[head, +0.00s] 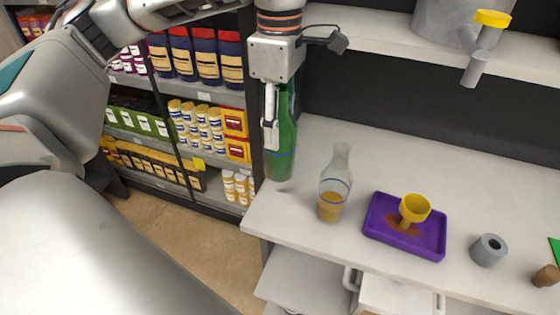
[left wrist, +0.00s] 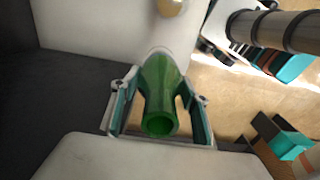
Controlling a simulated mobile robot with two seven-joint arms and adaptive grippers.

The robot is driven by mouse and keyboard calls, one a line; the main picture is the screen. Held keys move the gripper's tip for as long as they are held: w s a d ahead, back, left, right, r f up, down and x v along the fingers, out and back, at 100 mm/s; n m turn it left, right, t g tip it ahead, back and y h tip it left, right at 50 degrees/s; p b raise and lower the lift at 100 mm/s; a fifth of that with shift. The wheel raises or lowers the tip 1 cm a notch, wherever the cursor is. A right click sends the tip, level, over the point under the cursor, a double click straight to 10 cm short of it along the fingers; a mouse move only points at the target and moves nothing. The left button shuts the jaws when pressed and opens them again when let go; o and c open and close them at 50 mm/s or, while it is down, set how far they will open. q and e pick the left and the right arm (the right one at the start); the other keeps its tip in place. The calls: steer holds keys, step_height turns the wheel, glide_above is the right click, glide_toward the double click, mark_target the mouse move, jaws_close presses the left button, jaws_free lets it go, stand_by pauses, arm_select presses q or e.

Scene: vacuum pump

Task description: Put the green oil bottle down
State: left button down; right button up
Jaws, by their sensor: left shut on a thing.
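The green oil bottle (head: 284,148) is upright at the left end of the white workbench (head: 300,215). My left gripper (head: 270,125) points down and is shut on the bottle's upper part. The bottle's base is over the bench top near its left edge; I cannot tell whether it touches. In the left wrist view, the green bottle (left wrist: 159,85) lies between the two fingers of my left gripper (left wrist: 159,112), with its open mouth toward the camera. The fingers hide part of its neck in the head view. My right gripper is not in view.
A clear flask (head: 333,190) with amber liquid stands close to the right of the bottle. Beyond it are a purple tray (head: 376,235) with a yellow funnel (head: 414,208) and a grey cylinder (head: 489,250). Stocked shelves (head: 205,97) stand behind left. The bench's back strip is clear.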

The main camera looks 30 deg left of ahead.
mark_target(280, 161)
arm_select(q)
step_height(280, 161, down, 9)
steer(key=shift+f, duration=0.15)
stand_by(0.4)
steer(key=shift+f, duration=0.15)
steer(key=c, duration=1.1)
jaws_free()
step_height(280, 161, up, 12)
steer(key=shift+r, duration=0.2)
